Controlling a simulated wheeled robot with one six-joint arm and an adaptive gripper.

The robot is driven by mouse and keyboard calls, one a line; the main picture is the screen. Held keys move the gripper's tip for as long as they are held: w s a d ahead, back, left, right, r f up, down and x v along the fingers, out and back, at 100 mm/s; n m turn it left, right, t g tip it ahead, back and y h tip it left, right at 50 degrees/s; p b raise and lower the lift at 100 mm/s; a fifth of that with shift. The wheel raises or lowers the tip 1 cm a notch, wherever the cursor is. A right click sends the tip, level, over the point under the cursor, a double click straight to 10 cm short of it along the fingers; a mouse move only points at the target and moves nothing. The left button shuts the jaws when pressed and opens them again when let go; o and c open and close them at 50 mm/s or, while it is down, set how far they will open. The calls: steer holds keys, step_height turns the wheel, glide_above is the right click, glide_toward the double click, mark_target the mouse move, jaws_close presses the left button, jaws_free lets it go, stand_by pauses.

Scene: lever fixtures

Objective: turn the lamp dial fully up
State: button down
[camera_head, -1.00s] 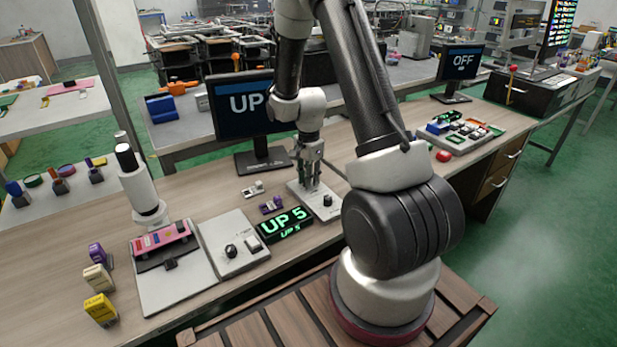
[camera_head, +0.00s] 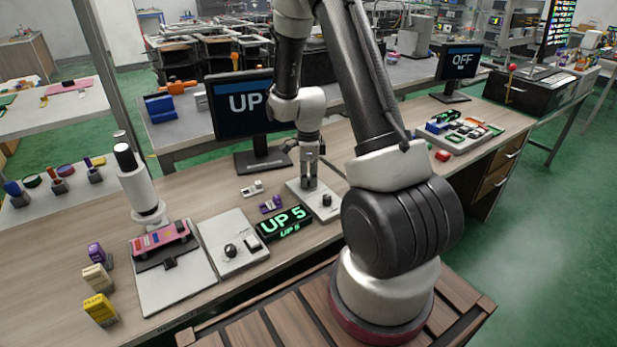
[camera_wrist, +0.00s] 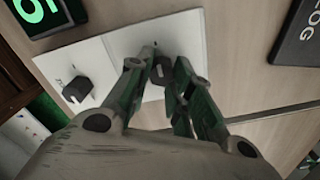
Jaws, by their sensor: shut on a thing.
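My gripper (camera_head: 309,184) points down over a pale panel (camera_head: 298,190) on the bench. In the wrist view its fingers (camera_wrist: 163,85) are shut around a small dark knob (camera_wrist: 161,70) on that panel; the fingers hide part of it. A second black knob (camera_wrist: 76,90) stands beside it on the same panel, clear of the fingers, and also shows in the head view (camera_head: 327,200). I cannot read which of them is the lamp dial. A green display (camera_head: 284,222) reads "UP 5", and a monitor (camera_head: 240,104) behind reads "UP".
Another panel (camera_head: 222,228) with a black dial (camera_head: 231,250) and a switch lies to the left. A white upright cylinder (camera_head: 135,180) and a pink block are farther left. Small purple (camera_head: 270,204) and white blocks lie near my gripper. A monitor (camera_head: 462,62) at right reads "OFF".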

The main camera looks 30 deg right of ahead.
mark_target(309, 178)
steer(key=shift+w, duration=0.1)
stand_by(0.3)
steer(key=c, duration=1.3)
jaws_free()
step_height(309, 178, up, 12)
steer(key=shift+r, duration=0.1)
